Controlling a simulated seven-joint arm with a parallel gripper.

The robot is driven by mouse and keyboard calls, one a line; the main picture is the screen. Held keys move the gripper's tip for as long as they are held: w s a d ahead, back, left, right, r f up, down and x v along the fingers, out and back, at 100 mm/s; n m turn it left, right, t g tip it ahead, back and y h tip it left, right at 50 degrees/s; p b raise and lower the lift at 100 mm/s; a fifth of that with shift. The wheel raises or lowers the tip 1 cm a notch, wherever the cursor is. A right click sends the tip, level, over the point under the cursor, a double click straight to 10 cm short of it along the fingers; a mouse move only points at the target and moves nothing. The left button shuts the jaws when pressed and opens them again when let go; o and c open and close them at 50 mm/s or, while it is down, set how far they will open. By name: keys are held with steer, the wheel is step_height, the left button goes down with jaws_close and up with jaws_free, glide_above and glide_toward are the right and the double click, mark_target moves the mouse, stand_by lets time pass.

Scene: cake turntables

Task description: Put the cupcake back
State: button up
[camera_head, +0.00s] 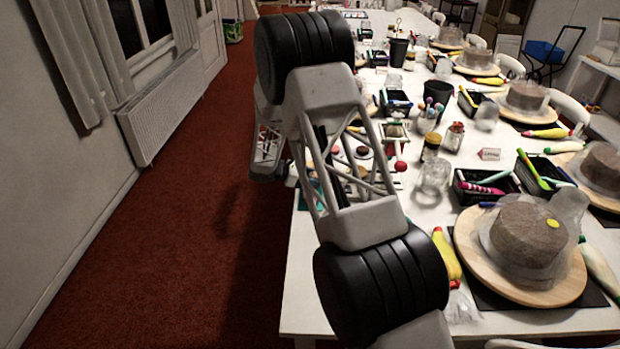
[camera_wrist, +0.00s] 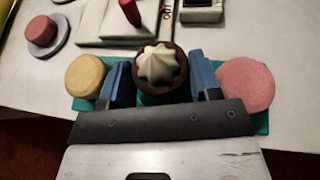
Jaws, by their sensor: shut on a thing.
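The cupcake (camera_wrist: 158,66), with a dark brown case and a cream star-shaped swirl, is between the two blue fingers of my gripper (camera_wrist: 160,84) in the wrist view. My gripper is shut on it. A teal tray (camera_wrist: 262,124) lies behind and below the fingers. A yellow round cake (camera_wrist: 85,76) is at the tray's left end and a pink round one (camera_wrist: 246,85) at its right end. The cupcake is over the middle of the tray; I cannot tell whether it touches it. In the head view my arm hides the gripper and cupcake.
A pink cake (camera_wrist: 41,30) on a grey saucer and a white board (camera_wrist: 108,20) with a red object stand beyond the tray. In the head view, cake turntables (camera_head: 468,255), black tool trays (camera_head: 487,187) and a glass jar (camera_head: 434,176) crowd the white table (camera_head: 305,285).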

steer(key=shift+f, duration=0.3)
steer(key=o, duration=1.1)
steer(key=shift+v, duration=3.95)
steer(key=shift+r, duration=0.1)
steer(key=shift+d+r, duration=0.1)
steer(key=shift+d, duration=0.05)
